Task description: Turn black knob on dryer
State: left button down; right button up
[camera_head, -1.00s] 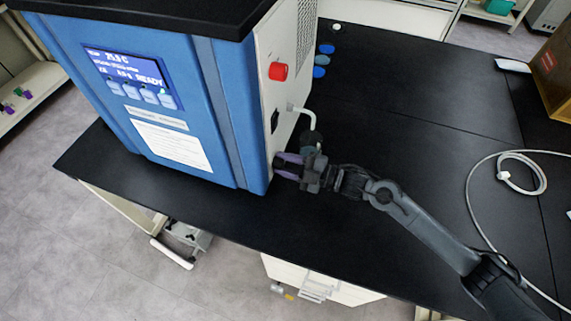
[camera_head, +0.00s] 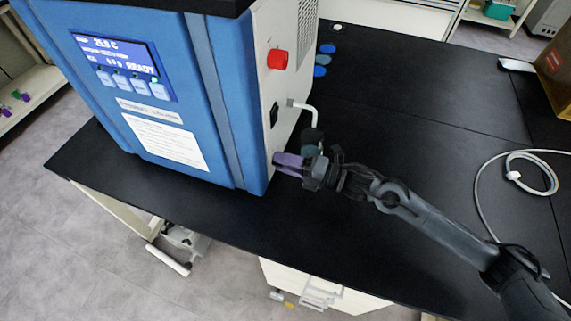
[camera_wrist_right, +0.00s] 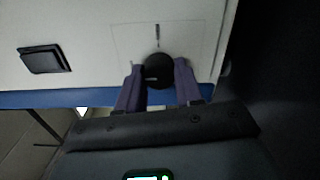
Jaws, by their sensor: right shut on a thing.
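The freeze dryer (camera_head: 225,95) is a blue box with a pale side panel and a lit screen reading READY, standing on the black table. In the right wrist view, the round black knob (camera_wrist_right: 159,68) sits low on the pale panel, below a short dark mark. My right gripper (camera_wrist_right: 159,82) has its two purple fingers on either side of the knob, shut on it. In the head view, my right gripper (camera_head: 277,162) is at the low front edge of the side panel, and the knob is hidden there. My left gripper is not in view.
A red knob (camera_head: 277,59) and a black switch (camera_head: 274,114) are on the same side panel. A white pipe (camera_head: 311,108) with a dark end sticks out just above my gripper. A white cable (camera_head: 548,180) lies on the right of the table. The table's middle is clear.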

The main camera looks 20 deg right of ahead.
jog(key=shift+n, duration=0.5)
jog(key=o, duration=1)
jog(key=shift+o, duration=0.2)
jog(key=p+v, duration=0.1)
jog(key=v, duration=0.9)
jog(key=shift+s+d, duration=0.2)
jog(key=shift+d, duration=0.1)
